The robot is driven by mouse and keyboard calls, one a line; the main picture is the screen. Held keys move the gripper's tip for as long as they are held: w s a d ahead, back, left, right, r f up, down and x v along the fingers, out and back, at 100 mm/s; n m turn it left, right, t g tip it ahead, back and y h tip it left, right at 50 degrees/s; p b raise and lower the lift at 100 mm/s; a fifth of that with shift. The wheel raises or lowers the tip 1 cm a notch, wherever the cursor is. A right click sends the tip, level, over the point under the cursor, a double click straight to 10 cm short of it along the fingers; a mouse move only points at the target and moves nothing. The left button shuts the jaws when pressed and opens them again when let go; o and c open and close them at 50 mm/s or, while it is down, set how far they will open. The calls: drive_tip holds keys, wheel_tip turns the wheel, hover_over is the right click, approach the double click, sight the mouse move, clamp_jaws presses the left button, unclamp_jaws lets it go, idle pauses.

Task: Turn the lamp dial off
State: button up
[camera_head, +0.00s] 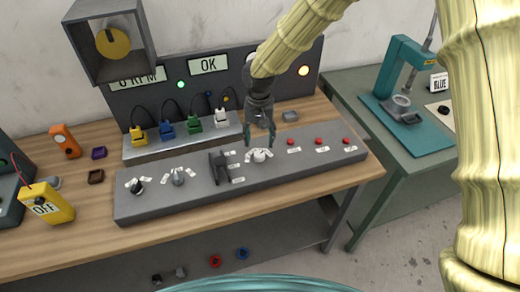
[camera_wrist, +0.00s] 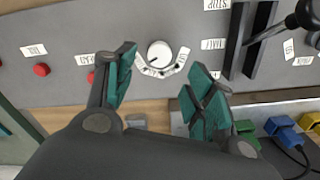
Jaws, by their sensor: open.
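A round white dial (camera_head: 260,155) sits on the grey control panel (camera_head: 310,165), ringed by small white labels. It also shows in the wrist view (camera_wrist: 160,53), with a small dark mark near its lower left edge; the labels are too small to read surely. My gripper (camera_head: 260,136) is open and empty, pointing down just above and behind the dial. In the wrist view, the teal fingers (camera_wrist: 163,80) are spread apart, with the dial between and slightly beyond their tips. I see no contact.
A black lever (camera_head: 218,168) in a slotted plate stands just left of the dial. Red buttons (camera_head: 318,141) are to the right, and two more knobs (camera_head: 178,176) to the left. Coloured plugs (camera_head: 194,125) stand behind. A yellow light (camera_head: 304,70) glows on the back board.

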sight(259, 154)
drive_tip(key=shift+f+p, duration=1.2)
drive_tip(key=shift+f, duration=2.75)
drive_tip(key=shift+w, duration=0.1)
drive_tip(key=c, duration=1)
